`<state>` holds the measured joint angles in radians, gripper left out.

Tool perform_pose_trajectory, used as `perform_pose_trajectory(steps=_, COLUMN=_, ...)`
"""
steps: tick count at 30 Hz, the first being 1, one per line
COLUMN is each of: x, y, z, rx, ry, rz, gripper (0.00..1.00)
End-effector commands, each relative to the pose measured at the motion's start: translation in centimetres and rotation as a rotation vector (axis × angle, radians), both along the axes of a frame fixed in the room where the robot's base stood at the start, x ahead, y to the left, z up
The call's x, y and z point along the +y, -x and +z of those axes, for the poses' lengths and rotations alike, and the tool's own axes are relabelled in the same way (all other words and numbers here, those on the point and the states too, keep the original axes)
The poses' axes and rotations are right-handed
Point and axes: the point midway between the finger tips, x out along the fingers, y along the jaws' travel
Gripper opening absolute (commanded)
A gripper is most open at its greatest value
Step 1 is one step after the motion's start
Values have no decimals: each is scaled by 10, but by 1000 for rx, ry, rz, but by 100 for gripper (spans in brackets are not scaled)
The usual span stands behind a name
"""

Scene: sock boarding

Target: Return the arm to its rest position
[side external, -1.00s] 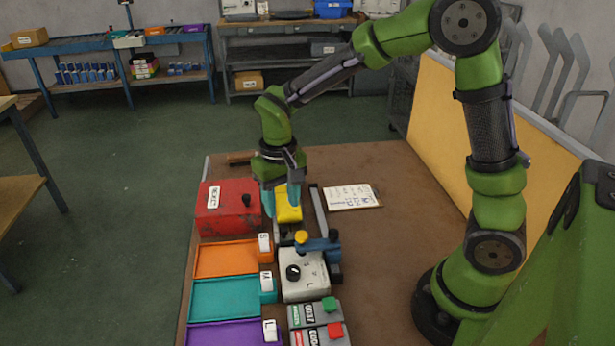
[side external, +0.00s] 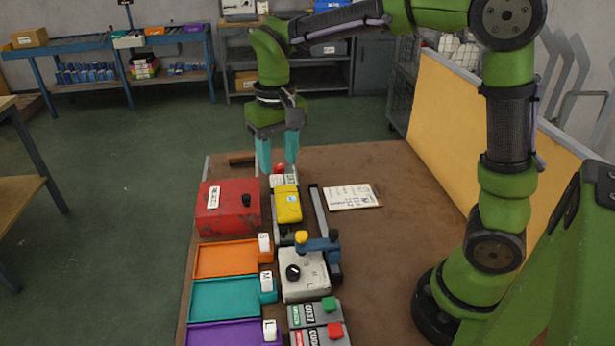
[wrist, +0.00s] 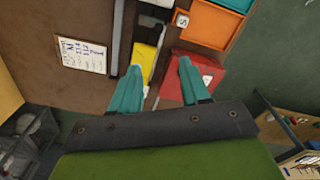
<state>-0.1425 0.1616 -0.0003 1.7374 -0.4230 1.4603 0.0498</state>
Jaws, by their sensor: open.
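My gripper (side external: 278,155) is open and empty, its two teal fingers pointing down above the far end of the brown bench (side external: 380,240). It is raised above and behind the yellow block-like piece (side external: 288,205), clear of it. In the wrist view my gripper (wrist: 158,82) shows its fingers apart, with the yellow piece (wrist: 142,58) beyond them. My arm is raised and bent over the bench.
A red box (side external: 228,212) stands left of the yellow piece. Orange (side external: 225,260), teal (side external: 222,300) and purple trays (side external: 225,335) line the left edge. A white dial box (side external: 303,278), green and red buttons, and a clipboard (side external: 350,197) are on the bench. A yellow panel (side external: 450,120) stands right.

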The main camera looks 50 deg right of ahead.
Motion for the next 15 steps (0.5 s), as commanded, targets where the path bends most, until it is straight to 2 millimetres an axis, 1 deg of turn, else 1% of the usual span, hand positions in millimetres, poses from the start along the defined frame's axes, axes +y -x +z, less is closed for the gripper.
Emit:
perform_pose_trajectory(steps=2, x=1, y=1, z=-9, rx=-6, ry=-7, rz=19, gripper=46)
perform_pose_trajectory(steps=3, x=2, y=6, z=-11, rx=-17, ry=-18, rz=29, gripper=46)
perform_pose_trajectory(steps=5, x=2, y=16, z=-10, rx=-54, ry=-38, rz=42, gripper=46)
perform_pose_trajectory(steps=8, x=-1, y=37, z=-3, rx=-135, ry=-75, rz=52, gripper=46)
perform_pose_trajectory(steps=15, x=-10, y=96, z=14, rx=-384, ry=-152, rz=31, gripper=46)
